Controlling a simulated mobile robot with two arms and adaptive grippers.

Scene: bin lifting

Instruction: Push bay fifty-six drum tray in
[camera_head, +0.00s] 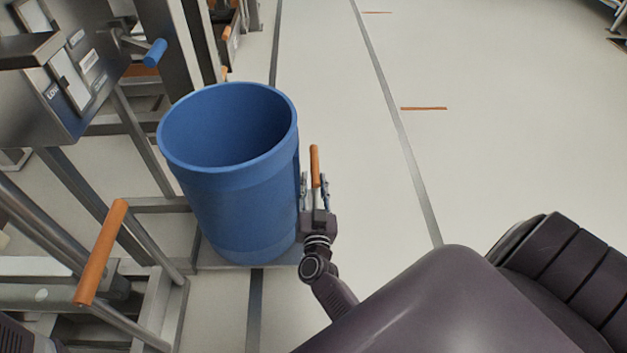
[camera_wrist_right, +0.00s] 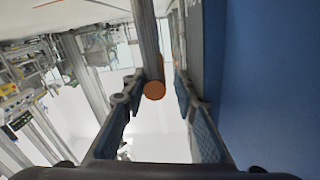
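A blue drum (camera_head: 245,200), open at the top, stands upright on a low grey tray (camera_head: 284,258) that sticks out to the right of the metal rack. An orange handle (camera_head: 315,160) stands at the drum's right side. My right gripper (camera_head: 315,183) is open at this handle. In the right wrist view the handle's round orange end (camera_wrist_right: 154,90) lies between the two spread fingers (camera_wrist_right: 153,100), with a gap on each side. The drum's blue wall (camera_wrist_right: 270,80) fills the right of that view. My left gripper is not in view.
A second orange handle (camera_head: 100,252) is on the rack frame at lower left. A grey box with labels (camera_head: 75,75) and a blue-tipped lever (camera_head: 154,53) is at upper left. The floor (camera_head: 510,130) to the right is clear.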

